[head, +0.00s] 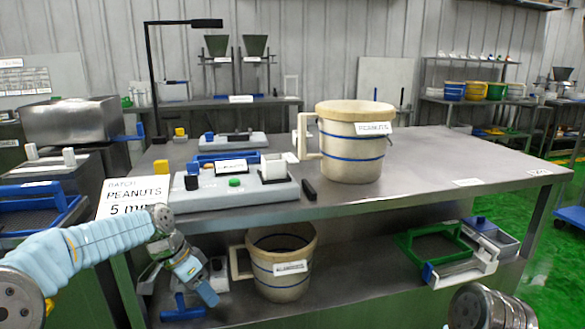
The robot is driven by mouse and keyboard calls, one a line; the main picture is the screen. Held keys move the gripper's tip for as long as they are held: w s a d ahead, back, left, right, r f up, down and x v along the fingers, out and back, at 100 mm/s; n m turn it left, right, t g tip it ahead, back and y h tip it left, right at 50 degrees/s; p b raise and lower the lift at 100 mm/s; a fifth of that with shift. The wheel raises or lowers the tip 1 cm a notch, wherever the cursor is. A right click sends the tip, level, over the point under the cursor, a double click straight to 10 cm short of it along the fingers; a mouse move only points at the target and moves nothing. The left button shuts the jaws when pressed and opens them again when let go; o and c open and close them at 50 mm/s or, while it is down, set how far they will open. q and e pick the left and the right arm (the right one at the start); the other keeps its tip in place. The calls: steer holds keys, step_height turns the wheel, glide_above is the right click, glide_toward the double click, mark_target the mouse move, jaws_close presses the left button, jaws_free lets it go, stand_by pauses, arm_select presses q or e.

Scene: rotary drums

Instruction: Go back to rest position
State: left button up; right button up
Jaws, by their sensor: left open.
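My left arm comes in from the left in a light blue sleeve. My left gripper (180,284) hangs in front of the table's near edge, pointing down, open, with nothing seen between its fingers. It is left of the bucket on the lower shelf and apart from it. Part of my right arm shows at the bottom right edge, but its gripper is out of view.
A lidded bucket labelled peanuts (352,150) stands on the metal table (440,165). A grey device (232,190) and a batch sign (132,197) are left of it. Below are another bucket (282,268) and a green frame (430,243). The table's right side is mostly clear.

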arm_select(q)
steer(key=s+d+f+n, duration=0.2)
steer(key=s+d+f, duration=0.1)
steer(key=f, duration=0.8)
steer(key=s+d+f+n, duration=0.3)
steer(key=f, duration=0.8)
steer(key=s+d+f+n, duration=0.1)
steer(key=s+f+n, duration=0.1)
steer(key=s+f, duration=0.4)
steer(key=s+d+f+n, duration=0.2)
steer(key=s+f, duration=0.5)
steer(key=s, duration=0.6)
steer(key=shift+d+f+n, duration=0.2)
steer(key=shift+d+n, duration=0.05)
steer(key=shift+n, duration=0.45)
